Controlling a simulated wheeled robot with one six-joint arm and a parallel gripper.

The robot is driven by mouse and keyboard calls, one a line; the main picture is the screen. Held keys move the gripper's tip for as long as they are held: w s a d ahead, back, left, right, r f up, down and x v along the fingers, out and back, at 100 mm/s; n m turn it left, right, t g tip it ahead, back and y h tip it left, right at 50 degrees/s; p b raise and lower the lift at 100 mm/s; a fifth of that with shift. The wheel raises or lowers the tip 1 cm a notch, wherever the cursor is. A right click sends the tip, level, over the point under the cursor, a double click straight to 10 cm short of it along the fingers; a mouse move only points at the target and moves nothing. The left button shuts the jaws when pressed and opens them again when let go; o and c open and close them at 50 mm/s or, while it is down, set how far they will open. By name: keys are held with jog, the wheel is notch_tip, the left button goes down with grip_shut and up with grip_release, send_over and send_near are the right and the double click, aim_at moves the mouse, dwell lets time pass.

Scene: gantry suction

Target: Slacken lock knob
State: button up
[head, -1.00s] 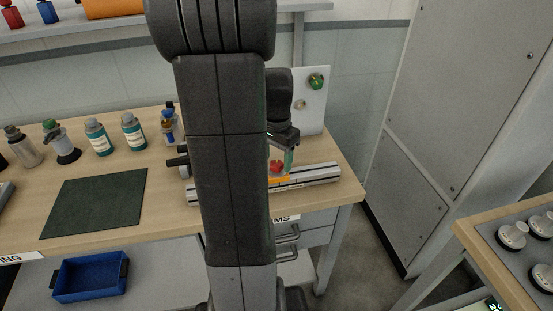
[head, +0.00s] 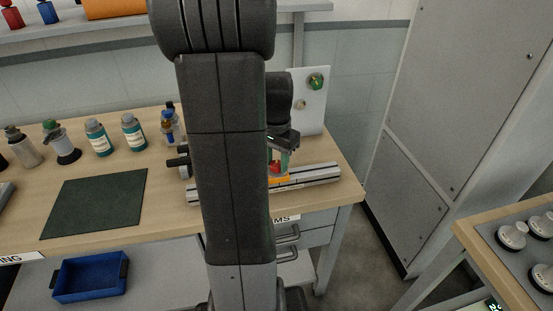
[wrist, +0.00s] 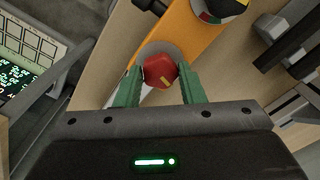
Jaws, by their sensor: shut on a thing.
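The red lock knob (wrist: 161,72) sits on a grey round base on an orange carriage (wrist: 186,27) in the wrist view. It has a yellow mark on its face. My gripper (wrist: 163,78) has its two green fingers on either side of the knob, shut on it. In the head view the knob (head: 275,168) shows small beside my gripper (head: 281,164), above the orange carriage on a silver rail (head: 318,177). My own arm hides the middle of the rail.
A white upright panel with a green knob (head: 316,81) stands behind the rail. A second table with round knobs (head: 512,236) is at the right.

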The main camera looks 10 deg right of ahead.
aim_at(277, 163)
jog(key=shift+n, duration=2.9)
jog(key=o, duration=1)
jog(key=shift+r, duration=0.1)
notch_tip(277, 163, up, 14)
jog(key=shift+f+p, duration=0.15)
jog(key=shift+p, duration=0.25)
jog(key=shift+f, duration=0.15)
